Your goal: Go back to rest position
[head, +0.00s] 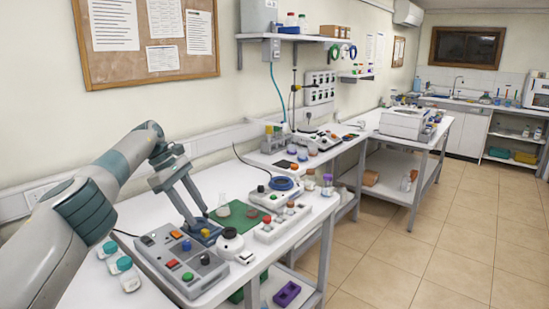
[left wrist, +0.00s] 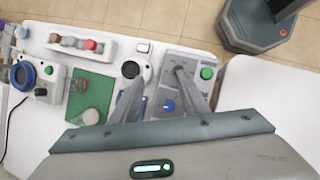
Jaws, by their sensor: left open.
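My left gripper (head: 197,217) hangs over the front table (head: 132,298) in the head view. Its two fingers are apart and point down, with nothing visible between them. Below the fingertips is a grey control box (head: 160,258) with red, green, orange and blue buttons. In the left wrist view the open fingers of my left gripper (left wrist: 160,85) reach over the same box (left wrist: 192,62), near its blue knob (left wrist: 168,106). Whether the fingers touch the box, I cannot tell. My right gripper is not in view.
A flask (head: 223,208) stands on a green mat (head: 232,222) beside the gripper. A round white device (head: 230,243) and a row of capped bottles on a white rack (head: 283,223) are close by. Teal-lidded jars (head: 125,264) stand at left. The floor (head: 410,255) at right is clear.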

